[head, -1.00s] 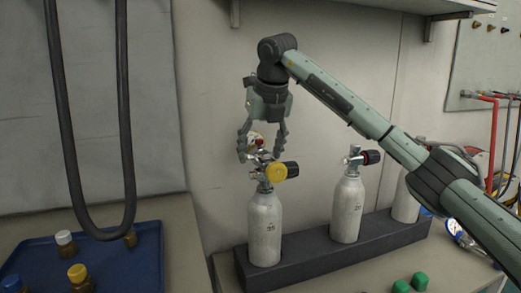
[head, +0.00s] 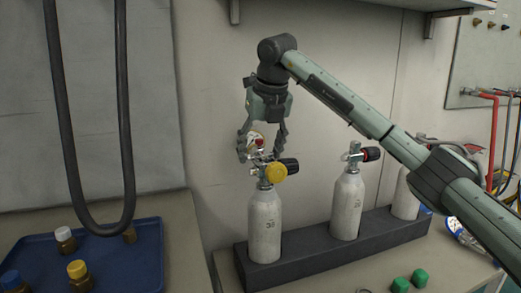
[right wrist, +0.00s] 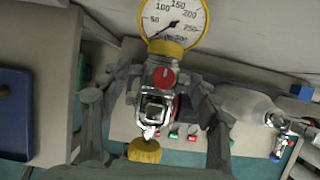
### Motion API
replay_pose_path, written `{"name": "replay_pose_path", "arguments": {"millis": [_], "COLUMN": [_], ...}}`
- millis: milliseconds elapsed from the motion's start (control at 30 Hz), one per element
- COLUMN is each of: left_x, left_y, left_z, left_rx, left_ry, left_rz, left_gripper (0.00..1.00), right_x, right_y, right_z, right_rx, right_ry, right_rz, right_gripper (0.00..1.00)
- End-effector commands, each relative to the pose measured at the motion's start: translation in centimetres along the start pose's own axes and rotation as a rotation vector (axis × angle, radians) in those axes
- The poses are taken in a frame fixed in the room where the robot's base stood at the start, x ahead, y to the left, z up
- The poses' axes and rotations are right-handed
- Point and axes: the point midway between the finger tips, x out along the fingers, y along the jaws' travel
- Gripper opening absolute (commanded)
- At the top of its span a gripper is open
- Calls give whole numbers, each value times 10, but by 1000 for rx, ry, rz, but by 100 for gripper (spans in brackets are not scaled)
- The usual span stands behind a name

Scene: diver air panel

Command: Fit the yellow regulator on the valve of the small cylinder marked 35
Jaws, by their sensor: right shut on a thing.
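The yellow regulator (head: 277,172) has a yellow knob and chrome body. In the right wrist view its yellow-rimmed gauge (right wrist: 176,22), red part and chrome yoke (right wrist: 154,108) show. My right gripper (head: 262,150) is shut on the regulator, pointing down. The small cylinder marked 35 (head: 264,228) stands upright directly below, in the rack at left; its number is hard to read now. Its valve's black handwheel (head: 290,165) sticks out to the right. The regulator overlaps the valve top; I cannot tell whether the yoke is around it. My left gripper is out of view.
The dark rack (head: 310,255) also holds a middle cylinder (head: 346,205) with a red-and-black valve knob and a third cylinder (head: 405,197) at right. A blue tray (head: 145,275) with small bottles is at left. A black hose loop (head: 125,100) hangs above it. Green caps (head: 401,285) lie in front.

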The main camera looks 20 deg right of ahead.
Motion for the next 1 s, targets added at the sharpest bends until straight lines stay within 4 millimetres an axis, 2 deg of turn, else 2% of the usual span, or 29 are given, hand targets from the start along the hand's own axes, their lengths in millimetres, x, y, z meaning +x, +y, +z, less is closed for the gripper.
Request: {"name": "replay_pose_path", "arguments": {"millis": [33, 200, 567, 733, 1000], "left_x": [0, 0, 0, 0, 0], "left_y": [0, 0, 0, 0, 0], "left_z": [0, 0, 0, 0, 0], "left_rx": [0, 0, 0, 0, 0], "left_ry": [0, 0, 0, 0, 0], "left_rz": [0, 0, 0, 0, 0], "left_gripper": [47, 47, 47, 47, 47], "right_x": [-2, -1, -2, -26, -84], "right_y": [0, 0, 0, 0, 0], "right_z": [1, 0, 0, 1, 1], "right_rx": [0, 0, 0, 0, 0], "right_ry": [-4, -2, 2, -3, -5], "right_rz": [1, 1, -1, 0, 0], "right_gripper": [65, 86, 86, 86, 86]}}
